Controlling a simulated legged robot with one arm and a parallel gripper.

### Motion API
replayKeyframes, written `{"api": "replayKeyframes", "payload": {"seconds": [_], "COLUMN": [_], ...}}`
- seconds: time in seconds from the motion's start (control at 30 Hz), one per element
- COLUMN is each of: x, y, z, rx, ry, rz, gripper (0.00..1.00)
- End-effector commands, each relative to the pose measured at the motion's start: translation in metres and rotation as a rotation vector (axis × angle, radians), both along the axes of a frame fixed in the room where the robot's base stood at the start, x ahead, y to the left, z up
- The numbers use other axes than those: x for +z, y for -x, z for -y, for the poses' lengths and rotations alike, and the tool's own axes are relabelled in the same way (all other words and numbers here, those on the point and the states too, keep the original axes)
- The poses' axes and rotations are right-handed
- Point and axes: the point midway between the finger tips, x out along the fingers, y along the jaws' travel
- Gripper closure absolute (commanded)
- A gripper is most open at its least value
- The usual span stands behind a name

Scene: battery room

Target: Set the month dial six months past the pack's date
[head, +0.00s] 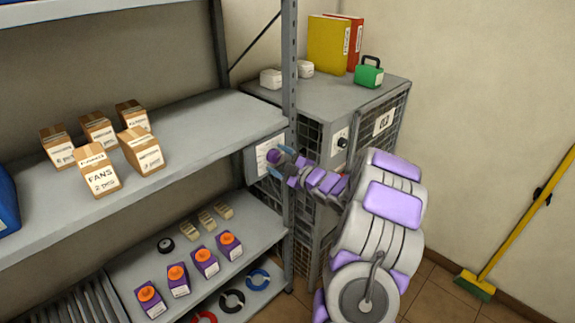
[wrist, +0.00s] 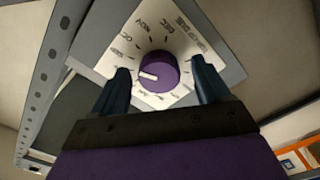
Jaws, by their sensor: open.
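The month dial is a purple knob (wrist: 158,72) on a white plate (wrist: 110,57) with month labels around it in the wrist view; NOV and DEC are readable above it. A pale mark on the knob points left, and the label there is hidden by a finger. My gripper (wrist: 160,66) is open, with one dark finger on each side of the knob; I cannot tell if they touch it. In the head view my gripper (head: 279,158) is at the plate (head: 264,155) by the shelf post. Purple packs with orange caps (head: 205,262) stand on the lower shelf; their labels are too small to read.
Cardboard boxes (head: 101,178) stand on the middle shelf. A grey mesh cabinet (head: 325,105) marked 02 stands behind my arm, with binders (head: 328,45) and a green case (head: 369,72) on top. A yellow broom (head: 517,225) leans at right.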

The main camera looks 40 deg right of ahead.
Motion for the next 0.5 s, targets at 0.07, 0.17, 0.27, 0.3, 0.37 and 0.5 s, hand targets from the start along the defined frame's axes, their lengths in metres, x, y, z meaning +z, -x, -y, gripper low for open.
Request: {"api": "replayKeyframes", "payload": {"seconds": [0.07, 0.17, 0.27, 0.3, 0.37, 0.5], "x": [0.001, 0.001, 0.002, 0.002, 0.001, 0.002], "y": [0.005, 0.016, 0.033, 0.04, 0.051, 0.075], "z": [0.001, 0.003, 0.004, 0.005, 0.006, 0.008], "rx": [-0.002, -0.004, -0.003, -0.002, -0.004, -0.003], "ry": [0.0, 0.0, -0.003, -0.002, -0.002, 0.001], "rz": [0.0, 0.0, 0.0, -0.001, -0.002, -0.001], "gripper": [0.25, 0.25, 0.25, 0.25, 0.25, 0.25]}}
